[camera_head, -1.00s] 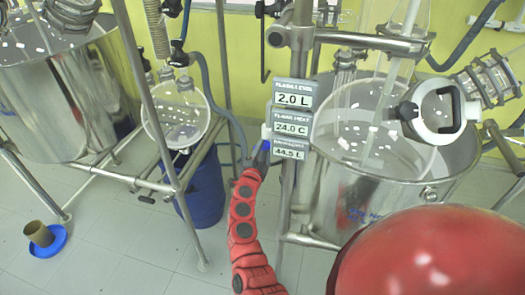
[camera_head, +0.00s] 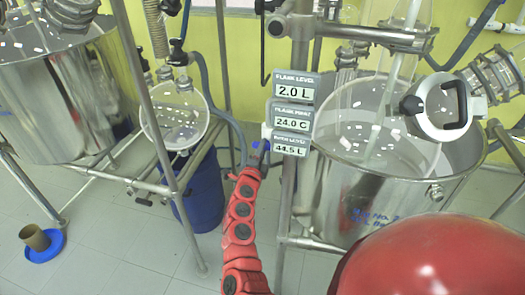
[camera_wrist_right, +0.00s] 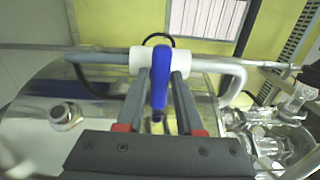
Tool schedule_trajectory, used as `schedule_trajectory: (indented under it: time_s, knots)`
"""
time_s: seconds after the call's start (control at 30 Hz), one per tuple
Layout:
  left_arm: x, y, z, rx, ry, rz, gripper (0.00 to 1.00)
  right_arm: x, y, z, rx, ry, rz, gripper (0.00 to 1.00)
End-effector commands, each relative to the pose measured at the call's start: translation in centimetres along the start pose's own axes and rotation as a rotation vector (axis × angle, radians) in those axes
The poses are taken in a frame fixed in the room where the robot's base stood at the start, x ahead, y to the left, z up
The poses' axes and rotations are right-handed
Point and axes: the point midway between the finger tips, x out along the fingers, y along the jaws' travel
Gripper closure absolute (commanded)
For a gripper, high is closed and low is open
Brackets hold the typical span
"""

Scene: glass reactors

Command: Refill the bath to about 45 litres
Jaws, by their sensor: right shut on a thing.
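The bath is the large steel vessel (camera_head: 335,205) at the right, with a clear round flask (camera_head: 365,120) inside it. Its display (camera_head: 291,149) reads 44.5 L. The displays above read 2.0 L flask level and 24.0 C. A white valve body (camera_wrist_right: 152,60) with a blue lever (camera_wrist_right: 158,92) sits on a pipe at the bath's rim. The lever lies across the pipe in the wrist view. My right gripper (camera_wrist_right: 160,80) is shut on the blue lever; in the head view it (camera_head: 261,152) is just left of the displays. My left gripper is not in view.
A second steel vessel (camera_head: 70,100), a round flask (camera_head: 175,125) and a blue drum (camera_head: 203,190) stand at the left. Steel frame posts (camera_head: 165,140) rise between. A blue dish (camera_head: 45,248) with a brown cup lies on the floor at the left.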

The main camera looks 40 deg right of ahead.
Motion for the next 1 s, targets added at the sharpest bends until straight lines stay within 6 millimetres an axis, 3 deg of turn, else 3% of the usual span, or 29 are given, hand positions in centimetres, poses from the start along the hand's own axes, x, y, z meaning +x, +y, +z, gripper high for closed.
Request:
schedule_trajectory:
  time_s: [0.3, 0.33, 0.43, 0.77, 1.0]
  knots:
    - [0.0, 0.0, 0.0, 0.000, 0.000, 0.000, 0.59, -0.1, 0.2, 0.0, 0.002, 0.000, 0.004, 1.00]
    - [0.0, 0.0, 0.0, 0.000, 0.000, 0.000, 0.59, -0.1, 0.2, 0.0, 0.002, 0.000, 0.004, 0.61]
    - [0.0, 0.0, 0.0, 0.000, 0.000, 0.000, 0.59, -0.1, 0.2, 0.0, 0.002, 0.000, 0.003, 0.43]
    - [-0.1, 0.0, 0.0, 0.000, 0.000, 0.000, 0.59, -0.2, 0.1, 0.1, 0.002, -0.001, 0.002, 0.43]
    - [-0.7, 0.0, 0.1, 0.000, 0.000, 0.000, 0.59, -3.5, 0.5, 0.0, 0.004, 0.000, 0.005, 0.43]
